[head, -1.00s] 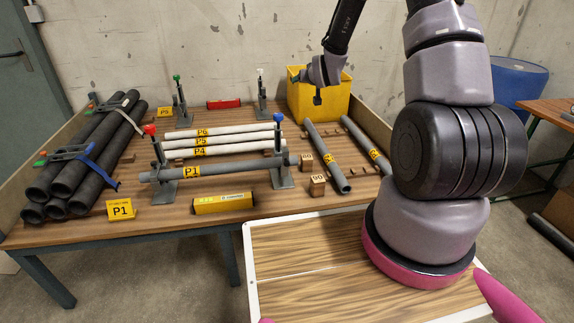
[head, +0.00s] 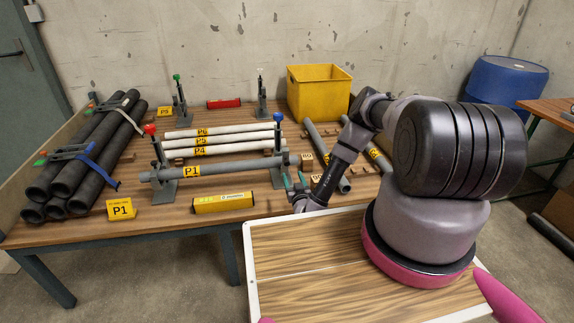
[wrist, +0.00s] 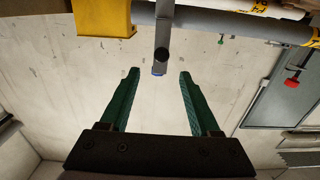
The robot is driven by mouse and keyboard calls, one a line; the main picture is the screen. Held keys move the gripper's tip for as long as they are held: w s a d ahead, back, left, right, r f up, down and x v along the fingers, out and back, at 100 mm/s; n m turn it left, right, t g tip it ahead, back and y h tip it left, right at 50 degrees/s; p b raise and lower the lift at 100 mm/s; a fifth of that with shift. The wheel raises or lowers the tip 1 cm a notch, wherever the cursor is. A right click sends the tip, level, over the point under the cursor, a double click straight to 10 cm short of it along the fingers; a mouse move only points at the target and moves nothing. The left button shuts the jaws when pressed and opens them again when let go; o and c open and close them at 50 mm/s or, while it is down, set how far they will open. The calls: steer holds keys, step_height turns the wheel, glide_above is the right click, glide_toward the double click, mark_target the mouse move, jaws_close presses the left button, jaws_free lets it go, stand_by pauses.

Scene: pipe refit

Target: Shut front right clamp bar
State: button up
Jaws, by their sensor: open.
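The front right clamp stands at the right end of grey pipe P1 (head: 225,168). Its bar (head: 277,135) points up, with a blue tip on top. The pipe lies across this clamp and the red-tipped front left clamp (head: 156,150). My gripper (head: 297,178) is low in front of the right clamp, its green fingers apart and empty. In the wrist view, which appears upside down, the clamp bar (wrist: 162,35) shows between the open fingertips (wrist: 158,72), with its blue end in line with them. I cannot tell the depth between bar and fingers.
A yellow level (head: 222,202) and a P1 sign (head: 121,209) lie at the table front. White pipes (head: 230,141) rest behind P1. Loose grey pipes (head: 312,135) and small wooden blocks lie to the right, near my arm. A yellow bin (head: 318,95) stands at the back.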

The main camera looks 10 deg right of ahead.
mark_target(287, 164)
steer(key=w, duration=1)
steer(key=shift+w+a+f, duration=0.1)
steer(key=shift+a+f, duration=0.05)
steer(key=shift+f, duration=0.05)
steer(key=shift+c, duration=0.3)
jaws_close()
stand_by(0.9)
